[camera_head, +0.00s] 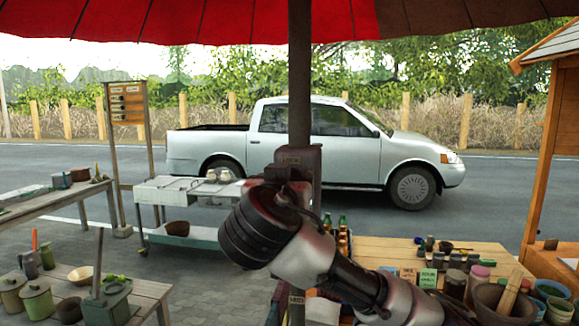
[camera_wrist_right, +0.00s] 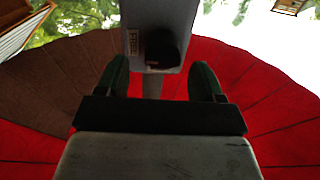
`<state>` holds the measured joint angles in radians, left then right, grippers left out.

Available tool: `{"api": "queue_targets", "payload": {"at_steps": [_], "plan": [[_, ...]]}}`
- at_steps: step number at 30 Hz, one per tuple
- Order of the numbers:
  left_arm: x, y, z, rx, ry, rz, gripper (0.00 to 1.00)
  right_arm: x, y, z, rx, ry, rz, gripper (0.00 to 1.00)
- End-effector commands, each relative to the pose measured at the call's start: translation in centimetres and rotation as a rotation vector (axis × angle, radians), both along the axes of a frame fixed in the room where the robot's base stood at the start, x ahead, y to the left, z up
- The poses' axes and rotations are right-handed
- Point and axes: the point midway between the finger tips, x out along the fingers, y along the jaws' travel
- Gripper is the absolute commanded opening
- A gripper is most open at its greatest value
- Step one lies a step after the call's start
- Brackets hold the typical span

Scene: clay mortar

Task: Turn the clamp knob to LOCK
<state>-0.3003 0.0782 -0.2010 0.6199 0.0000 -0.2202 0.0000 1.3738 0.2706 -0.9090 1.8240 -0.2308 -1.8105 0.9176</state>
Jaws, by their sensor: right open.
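The clamp (camera_head: 312,165) is a dark block around the umbrella pole, with a small label on its upper face that is too small to read for sure. In the right wrist view the clamp body (camera_wrist_right: 188,22) is grey, with a pale label that seems to read FREE. A dark rounded knob (camera_wrist_right: 165,48) is on it, beside the label. My right gripper (camera_wrist_right: 162,70) is open, one dark green finger to each side below the knob, with a gap to it. In the head view my right arm hides most of the clamp's lower front and the knob. My left gripper is not in view.
The dark pole (camera_head: 299,70) rises to a red umbrella (camera_head: 220,20). A wooden table (camera_head: 400,250) with jars, bottles and a mortar (camera_head: 505,305) stands at right. A metal cart (camera_head: 180,190) and a left table (camera_head: 150,290) stand nearby. A white pickup (camera_head: 260,150) is behind.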

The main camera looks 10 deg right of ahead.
Motion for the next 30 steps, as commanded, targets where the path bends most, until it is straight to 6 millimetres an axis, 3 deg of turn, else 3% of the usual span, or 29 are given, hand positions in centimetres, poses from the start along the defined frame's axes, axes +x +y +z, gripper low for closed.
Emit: {"api": "queue_targets", "payload": {"at_steps": [1,6,17,26,30], "plan": [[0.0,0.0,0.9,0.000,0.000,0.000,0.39,0.8,-0.4,0.4,-0.002,0.003,-0.004,0.68],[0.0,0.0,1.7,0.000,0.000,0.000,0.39,2.3,-1.0,0.2,-0.002,0.001,-0.001,0.68],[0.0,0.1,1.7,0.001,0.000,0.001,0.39,2.8,-1.2,-0.1,0.000,0.000,0.001,0.68],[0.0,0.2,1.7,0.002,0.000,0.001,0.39,2.8,-1.1,-0.1,0.000,0.000,0.001,0.22],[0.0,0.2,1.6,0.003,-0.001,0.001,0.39,2.8,-1.1,-0.1,-0.003,0.001,0.001,0.20]]}}
